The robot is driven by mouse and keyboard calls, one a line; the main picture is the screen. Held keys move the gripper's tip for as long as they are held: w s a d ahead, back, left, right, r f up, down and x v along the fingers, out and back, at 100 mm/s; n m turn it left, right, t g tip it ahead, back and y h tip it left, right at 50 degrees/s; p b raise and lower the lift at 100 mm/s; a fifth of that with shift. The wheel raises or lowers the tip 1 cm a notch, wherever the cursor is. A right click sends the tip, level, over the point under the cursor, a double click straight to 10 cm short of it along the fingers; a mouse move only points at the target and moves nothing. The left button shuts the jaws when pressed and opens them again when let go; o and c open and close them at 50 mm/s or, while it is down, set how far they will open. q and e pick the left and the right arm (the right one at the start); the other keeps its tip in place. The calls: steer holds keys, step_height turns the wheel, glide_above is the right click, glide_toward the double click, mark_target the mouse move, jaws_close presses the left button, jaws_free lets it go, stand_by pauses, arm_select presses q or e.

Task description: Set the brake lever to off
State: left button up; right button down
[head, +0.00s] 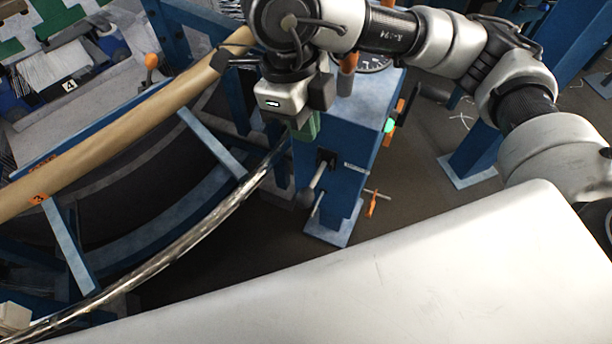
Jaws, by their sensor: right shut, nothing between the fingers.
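A blue control post (340,150) stands near the middle, and I cannot tell for sure which of its handles is the brake lever. An orange-topped handle (348,63) stands on its top beside a round dial (374,63). My right gripper (304,126) hangs over the post's left top edge, shut and empty. A green patch shows at its lower end. The gripper hides part of the post's top, and contact with any handle cannot be made out. My left gripper is not in view.
A curved tan rail (120,120) and a shiny metal ring (190,235) run along the left. An orange-knobbed lever (151,61) stands at upper left. A small orange handle (372,203) is right of the post. Dark floor (430,190) is open to the right.

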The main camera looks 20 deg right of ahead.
steer(key=f, duration=0.1)
glide_above(309, 192)
steer(key=f, duration=0.8)
steer(key=shift+w+d, duration=0.25)
steer(key=shift+d, duration=0.15)
steer(key=f, duration=0.3)
steer(key=shift+a+f, duration=0.35)
steer(key=shift+a, duration=0.05)
steer(key=shift+a+f, duration=0.15)
steer(key=shift+f, duration=0.35)
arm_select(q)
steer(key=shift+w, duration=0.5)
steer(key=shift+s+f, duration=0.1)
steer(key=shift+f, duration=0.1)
